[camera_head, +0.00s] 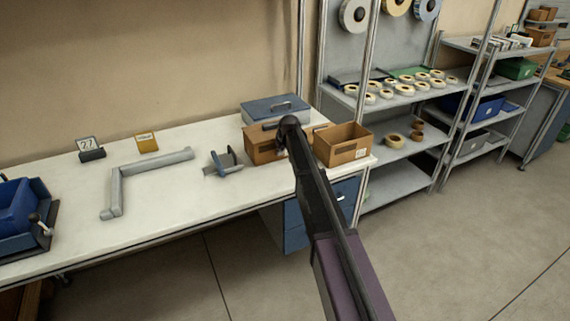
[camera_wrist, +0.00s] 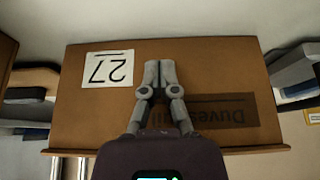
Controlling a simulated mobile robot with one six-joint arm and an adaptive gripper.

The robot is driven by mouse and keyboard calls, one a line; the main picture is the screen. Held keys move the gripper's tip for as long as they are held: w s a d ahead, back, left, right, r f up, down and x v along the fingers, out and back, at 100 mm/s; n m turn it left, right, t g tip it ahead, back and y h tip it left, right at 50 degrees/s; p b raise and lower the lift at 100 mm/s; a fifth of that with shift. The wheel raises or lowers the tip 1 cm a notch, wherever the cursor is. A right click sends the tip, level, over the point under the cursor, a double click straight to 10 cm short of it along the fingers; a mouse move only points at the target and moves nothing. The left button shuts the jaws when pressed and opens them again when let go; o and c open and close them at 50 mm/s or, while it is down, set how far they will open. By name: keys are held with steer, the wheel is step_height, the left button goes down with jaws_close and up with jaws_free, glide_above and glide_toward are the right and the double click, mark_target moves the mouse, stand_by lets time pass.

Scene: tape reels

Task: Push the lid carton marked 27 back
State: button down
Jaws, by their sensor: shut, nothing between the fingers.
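In the wrist view the brown carton (camera_wrist: 200,65) fills the middle, with a white label reading 27 (camera_wrist: 107,69) upside down and a dark printed strip (camera_wrist: 222,112). My gripper (camera_wrist: 159,72) is shut and empty, its fingertips over the middle of the carton's face. I cannot tell whether they touch it. In the head view, this looks like the left brown carton (camera_head: 258,148) on the white table, partly hidden by my arm. My gripper is hidden there behind the arm.
Another open carton (camera_head: 342,146) stands to the right, near the table's end. A blue-grey lidded box (camera_head: 275,108) is behind. Left are a tape dispenser (camera_head: 226,162), a grey angled bar (camera_head: 150,172) and a small 27 sign (camera_head: 88,147). Shelves (camera_head: 400,145) stand beyond.

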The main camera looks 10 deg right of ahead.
steer(key=shift+w+a, duration=0.2)
steer(key=shift+w, duration=0.4)
steer(key=shift+w+a, duration=0.2)
steer(key=shift+w, duration=0.4)
steer(key=shift+s+d, duration=0.2)
steer(key=shift+s, duration=0.45)
steer(key=shift+s+d, duration=0.25)
steer(key=shift+s, duration=0.45)
steer(key=shift+s+d, duration=0.2)
steer(key=shift+s, duration=0.45)
steer(key=shift+r, duration=0.1)
step_height(320, 180, up, 10)
steer(key=p, duration=1)
steer(key=s+d+f+m+g, duration=0.1)
steer(key=s+d+g, duration=0.1)
steer(key=s, duration=1.9)
steer(key=s+d+f+m+g+h, duration=0.1)
steer(key=s+d+m+g, duration=0.1)
steer(key=s, duration=2)
steer(key=shift+s+d+m+g+h, duration=0.15)
steer(key=shift+m+g+h, duration=0.15)
steer(key=shift+g, duration=0.2)
